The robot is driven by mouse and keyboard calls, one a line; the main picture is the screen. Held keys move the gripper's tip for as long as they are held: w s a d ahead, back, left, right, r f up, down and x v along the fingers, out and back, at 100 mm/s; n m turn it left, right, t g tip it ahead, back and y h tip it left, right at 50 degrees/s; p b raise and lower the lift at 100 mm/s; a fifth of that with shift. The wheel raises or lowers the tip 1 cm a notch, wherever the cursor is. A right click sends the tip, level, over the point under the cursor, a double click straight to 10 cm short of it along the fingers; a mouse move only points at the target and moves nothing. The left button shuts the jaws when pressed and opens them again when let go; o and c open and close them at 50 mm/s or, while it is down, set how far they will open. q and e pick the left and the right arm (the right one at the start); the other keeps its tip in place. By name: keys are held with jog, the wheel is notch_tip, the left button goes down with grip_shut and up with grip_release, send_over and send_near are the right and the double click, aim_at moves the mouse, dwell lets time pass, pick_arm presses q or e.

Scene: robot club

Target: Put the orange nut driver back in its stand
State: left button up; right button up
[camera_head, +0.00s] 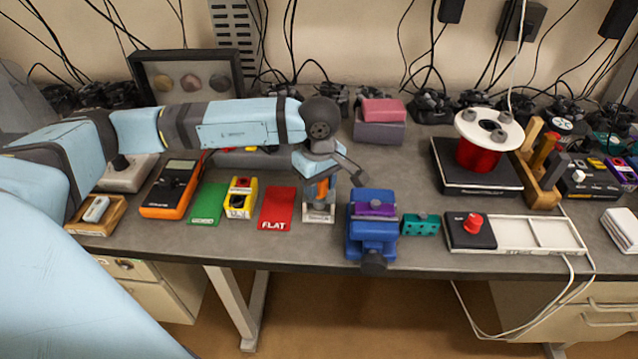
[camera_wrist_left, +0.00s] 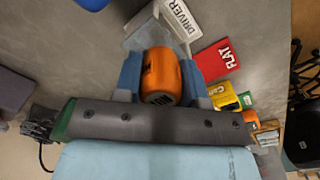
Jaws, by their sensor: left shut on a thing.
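The orange nut driver (camera_head: 322,188) is upright under my left gripper (camera_head: 335,178) in the head view. In the left wrist view its orange handle (camera_wrist_left: 161,76) sits between the two blue-grey fingers of my left gripper (camera_wrist_left: 163,80), which is shut on it. The stand (camera_head: 319,212) is a small pale block directly below the driver; in the left wrist view its label reads "DRIVER" (camera_wrist_left: 180,18). The driver's lower end is hidden, so I cannot tell whether it is seated in the stand. My right gripper is not in view.
A red "FLAT" card (camera_head: 277,208) lies left of the stand, with a yellow block (camera_head: 241,198) and green card (camera_head: 207,204) beyond. A blue vise (camera_head: 371,238) stands close on the right. A pink-topped box (camera_head: 380,130) is behind. Bare table lies between the box and vise.

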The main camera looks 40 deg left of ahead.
pick_arm(q)
jog(key=shift+f, duration=0.1)
dwell(0.3)
jog(key=shift+f, duration=0.1)
jog(key=shift+s+f+b, duration=0.15)
jog(key=shift+f+b, duration=0.05)
jog(key=shift+b, duration=0.35)
jog(key=o, duration=0.8)
jog(key=shift+c, duration=0.2)
jog(key=shift+r, duration=0.15)
